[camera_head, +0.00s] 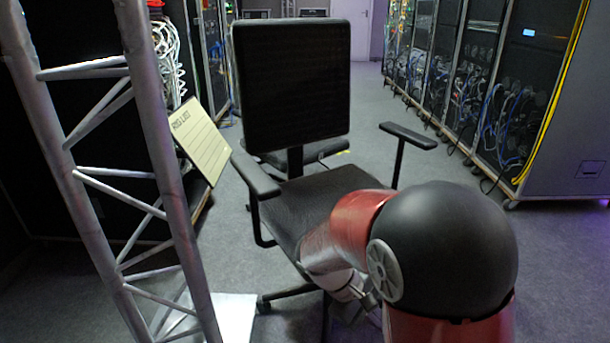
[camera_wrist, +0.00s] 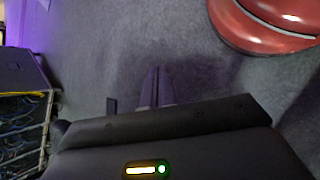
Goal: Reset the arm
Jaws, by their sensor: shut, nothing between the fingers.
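My arm, red with a black rounded joint cover, fills the lower right of the head view and bends down in front of the chair. In the wrist view my gripper (camera_wrist: 158,74) points out over the grey floor. Its two dark fingers lie side by side, shut with nothing between them. In the head view the gripper is mostly hidden behind my arm.
A black office chair (camera_head: 293,85) stands close beyond my arm. A metal truss (camera_head: 165,145) rises at left from a pale base plate (camera_head: 237,317), with a yellowish card (camera_head: 200,143) beside it. Cabled server racks (camera_head: 470,75) line the right. Floor at right is clear.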

